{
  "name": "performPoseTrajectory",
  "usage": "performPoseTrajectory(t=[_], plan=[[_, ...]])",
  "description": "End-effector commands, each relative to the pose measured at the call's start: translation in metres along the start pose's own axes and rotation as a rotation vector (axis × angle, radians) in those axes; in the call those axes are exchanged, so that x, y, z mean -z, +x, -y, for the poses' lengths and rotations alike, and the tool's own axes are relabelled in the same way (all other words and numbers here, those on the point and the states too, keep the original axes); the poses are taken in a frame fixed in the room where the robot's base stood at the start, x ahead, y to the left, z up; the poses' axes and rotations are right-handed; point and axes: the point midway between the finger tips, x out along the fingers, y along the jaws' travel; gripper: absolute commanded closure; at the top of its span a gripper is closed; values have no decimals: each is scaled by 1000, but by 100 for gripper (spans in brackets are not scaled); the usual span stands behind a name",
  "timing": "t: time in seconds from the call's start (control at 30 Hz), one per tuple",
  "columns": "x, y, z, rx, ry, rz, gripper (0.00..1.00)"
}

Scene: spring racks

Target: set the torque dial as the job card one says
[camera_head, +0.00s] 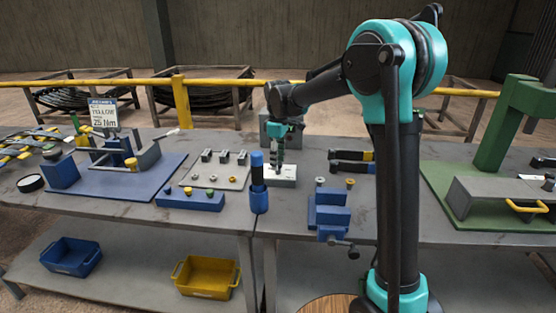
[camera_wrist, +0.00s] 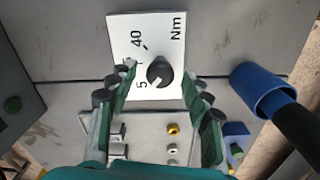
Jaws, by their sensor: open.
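The job card (camera_head: 103,113) stands at the back left and reads "YELLOW" and "25 Nm". The torque dial (camera_wrist: 161,70) is a dark round knob on a white plate (camera_wrist: 182,35) marked 5, 40 and Nm. Its white pointer mark seems to point toward the 5. In the head view the white-topped dial block (camera_head: 285,178) sits on the bench, its knob hidden by my gripper. My gripper (camera_head: 279,163) points down over it. In the wrist view my open fingers (camera_wrist: 159,82) are on either side of the knob, apart from it.
A blue-and-black upright tool (camera_head: 258,185) stands close left of the dial block. A blue vise (camera_head: 331,212) and black-handled tools (camera_head: 352,160) are to the right. A tray with clips and knobs (camera_head: 215,170) lies left. Blue (camera_head: 71,257) and yellow bins (camera_head: 206,277) are on the lower shelf.

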Motion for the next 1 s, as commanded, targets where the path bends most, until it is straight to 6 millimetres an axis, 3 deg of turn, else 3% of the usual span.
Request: performPoseTrajectory(t=[0.07, 0.4, 0.73, 1.0], plan=[[0, 0, 0, 0, 0, 0, 57], [0, 0, 0, 0, 0, 0, 99], [0, 0, 0, 0, 44, 0, 100], [0, 0, 0, 0, 212, 0, 100]])
